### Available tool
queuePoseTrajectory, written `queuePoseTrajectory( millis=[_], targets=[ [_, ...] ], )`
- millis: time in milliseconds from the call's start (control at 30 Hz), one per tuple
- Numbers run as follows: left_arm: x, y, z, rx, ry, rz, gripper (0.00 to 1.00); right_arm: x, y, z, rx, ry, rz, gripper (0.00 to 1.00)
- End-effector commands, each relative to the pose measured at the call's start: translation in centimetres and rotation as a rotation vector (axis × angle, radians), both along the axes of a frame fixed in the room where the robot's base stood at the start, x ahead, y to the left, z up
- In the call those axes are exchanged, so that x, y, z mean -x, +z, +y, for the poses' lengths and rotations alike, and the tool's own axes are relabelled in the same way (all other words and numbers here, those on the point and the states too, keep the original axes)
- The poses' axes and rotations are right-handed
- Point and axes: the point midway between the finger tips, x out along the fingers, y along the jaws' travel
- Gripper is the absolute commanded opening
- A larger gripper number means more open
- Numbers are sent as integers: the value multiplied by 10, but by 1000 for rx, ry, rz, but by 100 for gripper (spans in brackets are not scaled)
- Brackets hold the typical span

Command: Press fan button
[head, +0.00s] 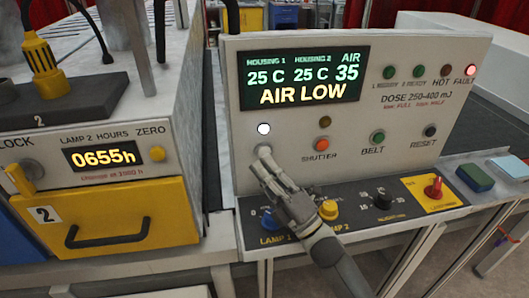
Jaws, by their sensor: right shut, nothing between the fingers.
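The upright grey control panel (460,165) faces me, with a display (306,77) reading "AIR LOW", 25 C, 25 C and AIR 35. A pale round button (264,151) sits at the panel's lower left, under a lit white lamp (264,128). Its label is hidden behind my gripper, so I cannot read whether it says fan. My right gripper (264,168) is shut and empty, with its tips just below or at this button. I cannot tell whether they touch it. My left gripper is out of view.
To the right are the orange shutter button (321,144), green belt button (377,137) and dark reset button (430,131). Below, the ledge carries a blue knob (270,221), a yellow knob (329,210) and a red key switch (433,187). A yellow drawer (155,205) stands left.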

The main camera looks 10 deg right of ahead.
Motion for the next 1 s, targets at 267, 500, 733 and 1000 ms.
queuePoseTrajectory(
  millis=[267,500,733,1000],
  targets=[
    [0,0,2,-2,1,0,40,0,0,0,0,0,0,0],
    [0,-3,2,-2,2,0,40,-4,0,0,0,0,-1,0],
    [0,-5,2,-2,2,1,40,-9,0,0,1,0,1,0],
    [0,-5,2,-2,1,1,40,-9,0,0,0,0,0,0]
  ],
)
